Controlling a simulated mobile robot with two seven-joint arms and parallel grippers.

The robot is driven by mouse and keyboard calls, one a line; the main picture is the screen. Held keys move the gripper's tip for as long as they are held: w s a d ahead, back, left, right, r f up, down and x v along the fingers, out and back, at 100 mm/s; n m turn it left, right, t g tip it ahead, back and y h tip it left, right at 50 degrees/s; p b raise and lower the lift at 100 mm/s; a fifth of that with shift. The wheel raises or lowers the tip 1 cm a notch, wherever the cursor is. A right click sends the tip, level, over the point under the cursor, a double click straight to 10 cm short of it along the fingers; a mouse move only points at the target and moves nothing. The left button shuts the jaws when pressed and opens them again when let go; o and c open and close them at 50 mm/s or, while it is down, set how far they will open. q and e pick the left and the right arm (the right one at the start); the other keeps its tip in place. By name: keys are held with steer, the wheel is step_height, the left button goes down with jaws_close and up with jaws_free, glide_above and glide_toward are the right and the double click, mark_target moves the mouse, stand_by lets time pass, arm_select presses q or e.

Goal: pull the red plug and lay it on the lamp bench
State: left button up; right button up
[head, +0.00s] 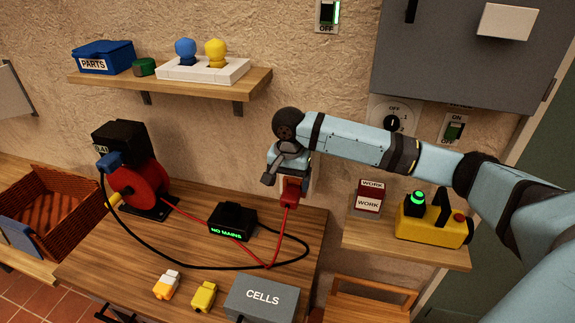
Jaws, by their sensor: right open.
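The socket behind the plug is mostly hidden by my gripper. A wooden bench (100,262) stands below; no label shows whether it is the lamp bench. My left gripper is not in view.
A shelf (170,86) hangs above; a yellow unit (432,225) stands right.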

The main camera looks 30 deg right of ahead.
mark_target(288, 200)
step_height(288, 200, down, 8)
steer(key=shift+w+f, duration=0.1)
stand_by(0.4)
steer(key=c, duration=1.1)
